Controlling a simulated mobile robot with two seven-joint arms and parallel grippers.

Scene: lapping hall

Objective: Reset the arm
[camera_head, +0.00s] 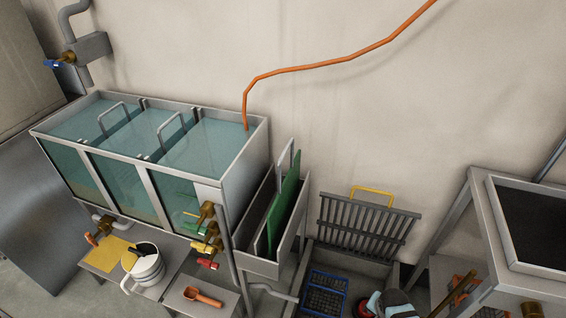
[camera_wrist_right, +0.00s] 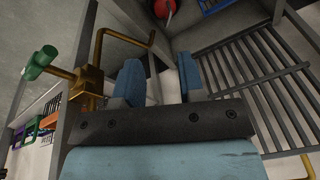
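My right gripper (camera_wrist_right: 160,76) shows in the right wrist view with its two blue fingers apart. The gap between them holds nothing that I can make out. In the head view, a light blue and dark shape at the bottom edge, right of centre, looks like this gripper (camera_head: 376,302). It is in front of the dark slatted rack (camera_head: 365,228), and most of the arm is cut off by the frame. My left gripper is not in view.
Brass pipework with a green handle (camera_wrist_right: 40,62) is close left of the gripper in the wrist view. A blue crate (camera_head: 323,293) stands left of it in the head view, and a metal-framed basin (camera_head: 500,220) right. A three-part water tank (camera_head: 236,178) stands left.

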